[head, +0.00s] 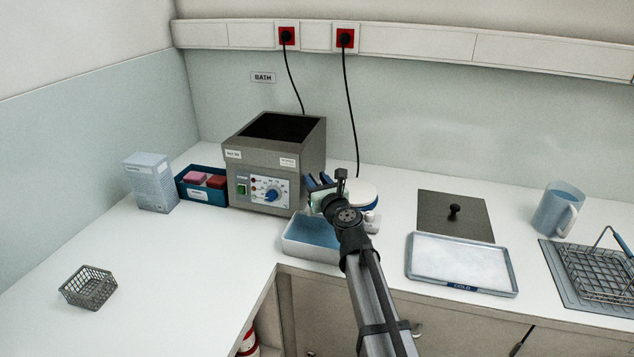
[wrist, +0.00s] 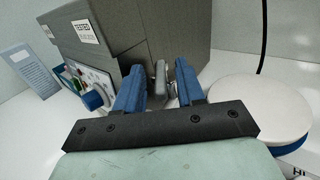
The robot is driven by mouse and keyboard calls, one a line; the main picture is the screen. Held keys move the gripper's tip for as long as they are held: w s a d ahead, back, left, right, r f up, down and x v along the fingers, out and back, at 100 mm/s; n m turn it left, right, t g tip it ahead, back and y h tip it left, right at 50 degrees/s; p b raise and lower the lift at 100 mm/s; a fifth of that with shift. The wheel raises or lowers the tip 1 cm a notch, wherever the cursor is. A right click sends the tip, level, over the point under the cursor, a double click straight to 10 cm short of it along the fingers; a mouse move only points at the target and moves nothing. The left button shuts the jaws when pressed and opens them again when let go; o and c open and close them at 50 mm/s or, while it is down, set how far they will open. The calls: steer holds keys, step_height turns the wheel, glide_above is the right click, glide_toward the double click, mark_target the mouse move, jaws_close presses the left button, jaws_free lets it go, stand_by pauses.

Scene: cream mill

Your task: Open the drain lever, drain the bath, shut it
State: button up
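The bath (head: 262,160) is a grey box with an open dark top, a dial and a green switch, standing left of centre on the counter. In the wrist view, its grey side (wrist: 170,30) fills the top. The drain lever (wrist: 160,72), a small grey upright piece, shows low on that side, with a bit of metal beside it. My gripper (head: 319,182) is at the bath's right front corner. In the wrist view, its two blue fingers are apart, one on each side of the lever; I cannot tell whether they touch it. The head view hides the lever.
A pale tub with a blue inside (head: 305,251) stands below my gripper. A round white-lidded thing (head: 361,193) is close on the right. A blue bin (head: 203,190) and carton (head: 151,183) stand left. A dark lid (head: 440,222) and white tray (head: 461,262) lie right.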

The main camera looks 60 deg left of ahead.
steer(key=shift+c, duration=0.4)
jaws_close()
steer(key=shift+w+g, duration=0.15)
steer(key=shift+g, duration=0.15)
steer(key=shift+w+a+r+n+g+h, duration=0.15)
steer(key=shift+w+n+g, duration=0.2)
steer(key=shift+n+g, duration=0.8)
steer(key=shift+w+f+n+g+h, duration=0.1)
steer(key=shift+w+n+g+h, duration=0.2)
steer(key=shift+n+g, duration=0.8)
steer(key=shift+w+a+r+n+g+h, duration=0.1)
steer(key=shift+w+n+g, duration=0.4)
steer(key=shift+g, duration=1.25)
steer(key=shift+s, duration=0.1)
steer(key=shift+d, duration=0.1)
steer(key=shift+o, duration=0.4)
jaws_free()
